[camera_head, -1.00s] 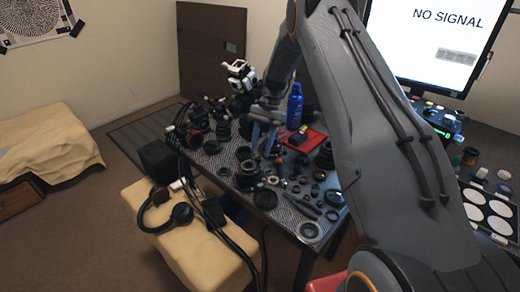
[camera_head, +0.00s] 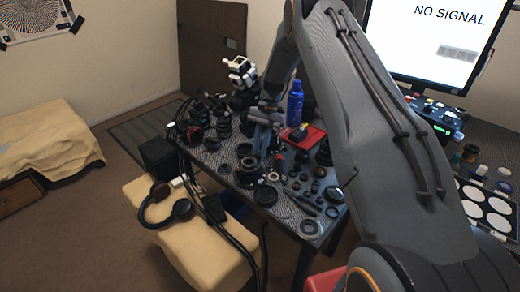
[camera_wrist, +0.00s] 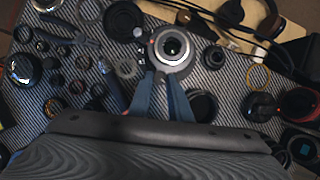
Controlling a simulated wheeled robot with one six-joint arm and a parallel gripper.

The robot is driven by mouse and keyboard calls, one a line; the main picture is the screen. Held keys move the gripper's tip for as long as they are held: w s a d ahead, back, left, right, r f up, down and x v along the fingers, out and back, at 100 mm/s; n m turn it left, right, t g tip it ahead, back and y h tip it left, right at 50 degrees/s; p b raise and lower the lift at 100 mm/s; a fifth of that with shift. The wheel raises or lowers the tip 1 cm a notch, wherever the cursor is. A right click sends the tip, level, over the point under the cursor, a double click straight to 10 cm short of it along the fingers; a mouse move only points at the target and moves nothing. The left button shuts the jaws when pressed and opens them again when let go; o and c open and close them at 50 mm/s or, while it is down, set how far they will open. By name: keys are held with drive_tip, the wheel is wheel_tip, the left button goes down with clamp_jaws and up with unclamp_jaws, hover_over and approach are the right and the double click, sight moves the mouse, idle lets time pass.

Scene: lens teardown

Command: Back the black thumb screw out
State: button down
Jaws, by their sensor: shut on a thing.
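My gripper (camera_wrist: 161,78) is shut, its two blue fingers meeting at the near side of a lens barrel (camera_wrist: 173,46) with a silver ring and a dark glass centre. The black thumb screw is not distinguishable; it is likely hidden between the fingertips at the barrel's edge. In the head view my gripper (camera_head: 260,148) points down at the middle of the table, and the barrel there is partly hidden by the fingers.
The patterned table (camera_head: 285,212) is crowded with rings, lens parts and tools. A blue bottle (camera_head: 295,103) and a red tray (camera_head: 312,138) stand behind my gripper. Cables run along the table's left edge. A pair of headphones (camera_head: 180,209) lies on the cushioned bench (camera_head: 190,245).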

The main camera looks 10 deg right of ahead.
drive_tip(key=shift+n+b, duration=0.55)
drive_tip(key=shift+n, duration=0.05)
drive_tip(key=c, duration=1.6)
unclamp_jaws()
drive_tip(key=shift+w, duration=0.1)
drive_tip(key=shift+b+v, duration=1.4)
drive_tip(key=shift+v, duration=2.45)
drive_tip(key=shift+a, duration=0.1)
drive_tip(key=shift+r, duration=0.1)
